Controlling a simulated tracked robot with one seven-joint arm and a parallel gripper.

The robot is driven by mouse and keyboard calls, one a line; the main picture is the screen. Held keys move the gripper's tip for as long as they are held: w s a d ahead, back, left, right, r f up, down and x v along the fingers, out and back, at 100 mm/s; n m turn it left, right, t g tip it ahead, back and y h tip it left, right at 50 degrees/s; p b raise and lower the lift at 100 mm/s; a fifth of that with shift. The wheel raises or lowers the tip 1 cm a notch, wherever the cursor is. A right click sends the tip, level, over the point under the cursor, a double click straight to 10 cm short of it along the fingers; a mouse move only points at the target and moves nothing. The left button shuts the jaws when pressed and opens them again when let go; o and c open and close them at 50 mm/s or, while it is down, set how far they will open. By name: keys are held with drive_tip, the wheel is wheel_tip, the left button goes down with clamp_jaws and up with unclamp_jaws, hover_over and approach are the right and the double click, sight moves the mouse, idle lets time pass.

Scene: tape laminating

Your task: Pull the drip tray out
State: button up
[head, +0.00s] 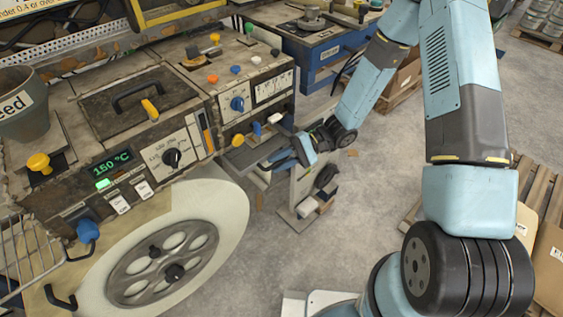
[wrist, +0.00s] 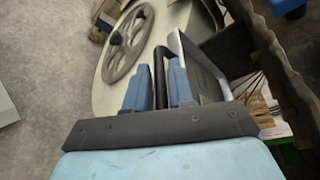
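The drip tray (head: 248,152) is a flat grey metal tray at the lower right of the machine's front, and part of it sticks out from the front. In the wrist view its pale rim and grey inside (wrist: 203,68) show right of my fingers. My gripper (head: 273,161) is at the tray's outer end. In the wrist view the blue fingers of my gripper (wrist: 160,75) lie on either side of the tray's black bar handle (wrist: 159,62), with almost no gap, so they look shut on it. The tray's inner end is hidden by the machine.
The worn machine (head: 130,120) with knobs and a 150 °C display fills the left. A large pale wheel (head: 165,262) stands below the tray's left side. A grey stand with small items (head: 303,200) is below my gripper. Open concrete floor (head: 350,200) lies to the right.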

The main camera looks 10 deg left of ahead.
drive_tip(key=shift+s+a, duration=0.1)
drive_tip(key=shift+a, duration=0.05)
clamp_jaws()
drive_tip(key=shift+f, duration=0.1)
